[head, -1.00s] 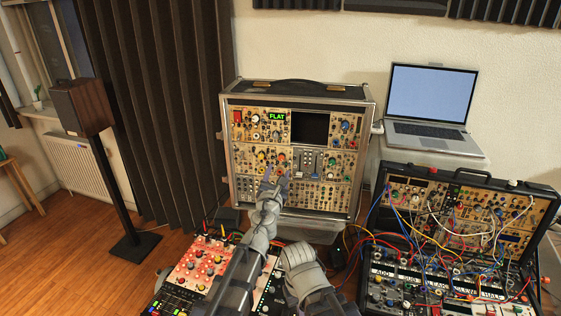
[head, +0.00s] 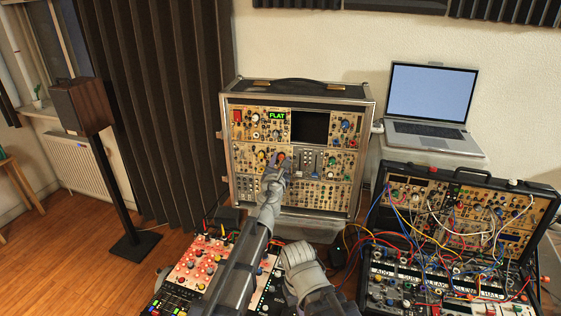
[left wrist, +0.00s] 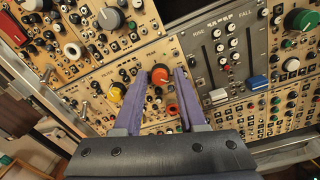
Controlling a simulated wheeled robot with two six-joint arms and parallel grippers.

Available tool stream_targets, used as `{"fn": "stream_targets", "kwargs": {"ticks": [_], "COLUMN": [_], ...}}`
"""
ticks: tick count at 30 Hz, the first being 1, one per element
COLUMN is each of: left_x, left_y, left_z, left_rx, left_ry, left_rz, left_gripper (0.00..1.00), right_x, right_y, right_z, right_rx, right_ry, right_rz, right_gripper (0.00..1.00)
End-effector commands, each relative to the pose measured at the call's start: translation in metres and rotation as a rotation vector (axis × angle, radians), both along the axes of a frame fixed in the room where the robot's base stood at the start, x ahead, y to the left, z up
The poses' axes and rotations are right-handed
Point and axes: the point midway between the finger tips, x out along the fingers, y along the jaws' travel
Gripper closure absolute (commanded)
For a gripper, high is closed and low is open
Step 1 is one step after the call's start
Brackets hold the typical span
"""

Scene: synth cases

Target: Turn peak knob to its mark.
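In the left wrist view, an orange-red knob (left wrist: 159,74) sits on a tan panel marked as a filter, between the tips of my left gripper (left wrist: 159,88). The two fingers are apart, one on each side of the knob, with gaps visible; I cannot tell whether the tips touch the panel. In the head view the left gripper (head: 275,172) reaches the middle of the upright case (head: 366,150), just below the orange-red knob (head: 281,156). A green display (head: 277,115) reads FLAT.
A yellow knob (left wrist: 116,92) is close left of the gripper and a grey slider module (left wrist: 215,60) close right. A patched synth case (head: 455,215) with loose cables stands at the right, below a laptop (head: 430,105). A red panel (head: 195,262) lies in front.

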Motion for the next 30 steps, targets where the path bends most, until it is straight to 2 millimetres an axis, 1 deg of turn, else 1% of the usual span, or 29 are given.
{"fn": "stream_targets", "kwargs": {"ticks": [1,10,23,30], "left_x": [-0.0001,-0.0001,-0.0001,-0.0002], "left_y": [-0.0001,-0.0002,-0.0002,-0.0001], "left_z": [0.0000,0.0000,0.0000,0.0004], "left_rx": [0.000,0.000,-0.009,-0.103], "left_ry": [0.000,0.000,0.001,0.018], "left_rz": [0.000,0.000,0.000,0.000], "left_gripper": [0.66,1.00,1.00,1.00], "right_x": [0.0000,0.0000,0.0000,0.0000], "right_y": [0.0000,0.0000,0.0000,0.0000], "right_z": [0.0000,0.0000,0.0001,0.0012], "right_rx": [0.000,0.000,0.000,0.000], "right_ry": [0.000,0.000,0.000,0.000], "right_rz": [0.000,0.000,0.000,0.000], "right_gripper": [1.00,1.00,1.00,1.00]}}
